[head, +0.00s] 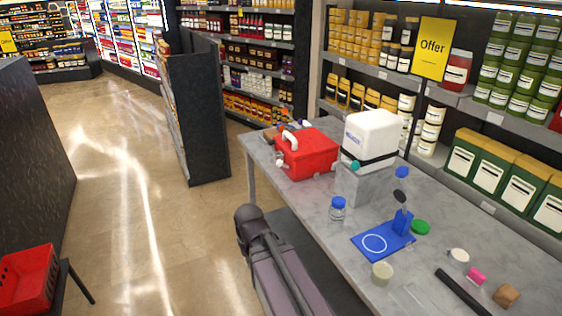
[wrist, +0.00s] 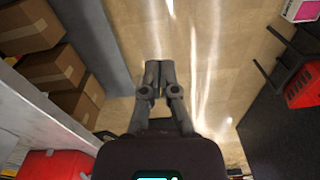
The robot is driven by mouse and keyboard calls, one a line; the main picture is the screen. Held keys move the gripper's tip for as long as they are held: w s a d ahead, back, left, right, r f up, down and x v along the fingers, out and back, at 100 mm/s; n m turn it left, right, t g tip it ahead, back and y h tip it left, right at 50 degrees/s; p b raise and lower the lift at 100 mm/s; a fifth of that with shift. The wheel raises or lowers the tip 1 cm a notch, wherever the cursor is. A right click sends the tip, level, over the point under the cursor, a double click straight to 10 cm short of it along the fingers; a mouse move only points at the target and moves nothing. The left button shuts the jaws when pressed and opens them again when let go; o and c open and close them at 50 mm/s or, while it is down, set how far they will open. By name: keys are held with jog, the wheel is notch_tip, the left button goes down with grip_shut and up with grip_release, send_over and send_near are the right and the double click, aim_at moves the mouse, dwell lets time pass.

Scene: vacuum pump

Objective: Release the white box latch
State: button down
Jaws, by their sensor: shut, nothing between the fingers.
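A white box (head: 371,134) with a dark band around its lower part sits on a grey block (head: 362,184) on the table. Its latch cannot be made out at this size. My arm shows in the head view at the table's near edge, left of and below the white box; the fingers are not visible there. In the wrist view my gripper (wrist: 158,92) is shut and empty, over the floor. The white box is not in the wrist view.
A red pump-like case (head: 306,153) stands left of the white box. A bottle (head: 337,210), a blue stand (head: 383,240) and a cup (head: 382,273) are on the grey table (head: 316,227). Shelves line the back. The aisle floor (head: 122,190) is clear.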

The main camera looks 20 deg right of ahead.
jog(key=w+d+r+m+t+y+p, duration=0.1)
jog(key=w+d+r+m+t+p, duration=0.15)
jog(key=w+d+r+m, duration=0.5)
jog(key=w+d+r+m+t+p, duration=0.2)
jog(key=w+d+p, duration=0.25)
jog(key=w, duration=0.65)
jog(key=w+d+r+m+t+p, duration=0.2)
jog(key=w+d+r+m, duration=0.1)
jog(key=d, duration=0.5)
jog(key=w+d+r+m+t+p, duration=0.2)
jog(key=w+d+r+m, duration=0.2)
jog(key=w+d, duration=0.2)
jog(key=shift+w+d+r+m+h, duration=0.15)
jog(key=shift+w+d+m+h, duration=0.2)
jog(key=shift+d, duration=0.8)
jog(key=shift+w, duration=0.15)
jog(key=b, duration=1)
send_near(281, 162)
jog(key=x, duration=0.7)
jog(key=shift+w+f, duration=0.25)
jog(key=shift+f, duration=0.05)
